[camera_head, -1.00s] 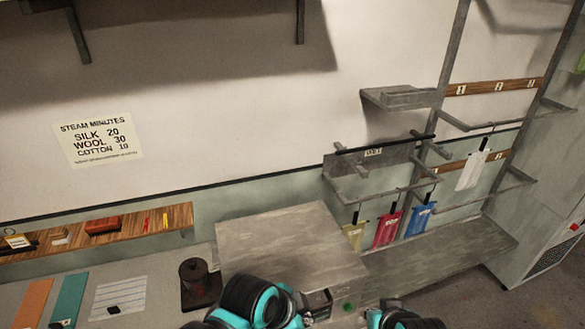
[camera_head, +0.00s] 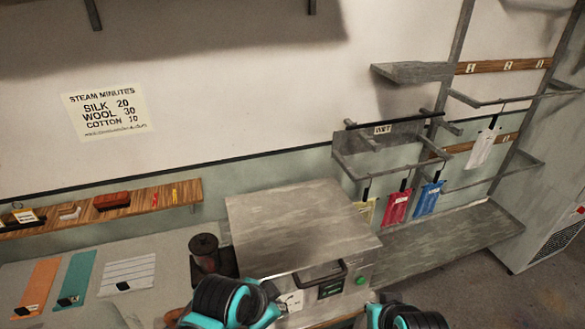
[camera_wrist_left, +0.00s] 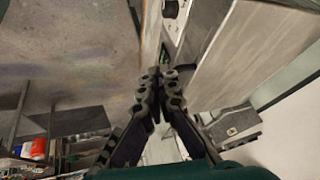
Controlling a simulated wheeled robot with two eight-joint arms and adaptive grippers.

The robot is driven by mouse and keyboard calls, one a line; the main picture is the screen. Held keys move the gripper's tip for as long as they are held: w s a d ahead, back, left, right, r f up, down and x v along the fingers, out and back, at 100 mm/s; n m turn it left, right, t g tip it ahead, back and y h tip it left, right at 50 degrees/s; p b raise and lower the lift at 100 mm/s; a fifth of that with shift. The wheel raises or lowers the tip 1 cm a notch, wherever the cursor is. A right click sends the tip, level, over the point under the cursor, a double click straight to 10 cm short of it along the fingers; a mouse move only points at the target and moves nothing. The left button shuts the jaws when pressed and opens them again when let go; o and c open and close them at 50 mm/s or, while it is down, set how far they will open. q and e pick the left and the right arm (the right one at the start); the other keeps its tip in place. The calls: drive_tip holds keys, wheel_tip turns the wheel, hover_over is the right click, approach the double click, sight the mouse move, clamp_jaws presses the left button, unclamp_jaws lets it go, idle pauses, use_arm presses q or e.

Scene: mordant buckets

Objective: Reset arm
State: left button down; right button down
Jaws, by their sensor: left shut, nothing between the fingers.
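My left gripper (camera_wrist_left: 160,78) is in the middle of the left wrist view. Its two dark fingers come together at the tips and hold nothing. In the head view, teal and black links of my arms show along the bottom edge, one left of the middle and one further right. I cannot make out the left fingertips clearly there. My right gripper's fingers do not show in either view.
A grey box-shaped machine (camera_head: 295,225) with a green button (camera_head: 361,280) stands close beyond my arms. A dark cylinder (camera_head: 204,252) stands left of it. Red (camera_head: 397,207) and blue (camera_head: 429,198) pouches hang at a wall rack. A wooden shelf (camera_head: 140,202) holds small items.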

use_arm(q)
drive_tip(key=a+f+n+t+y+b, duration=0.2)
drive_tip(key=a+f+n+y+b, duration=0.1)
drive_tip(key=a+f+n+b, duration=0.7)
drive_tip(key=a+f+b, duration=0.4)
drive_tip(key=f+b, duration=0.1)
drive_tip(key=f, duration=0.2)
drive_tip(key=shift+f+n, duration=0.2)
drive_tip(key=shift+n, duration=0.1)
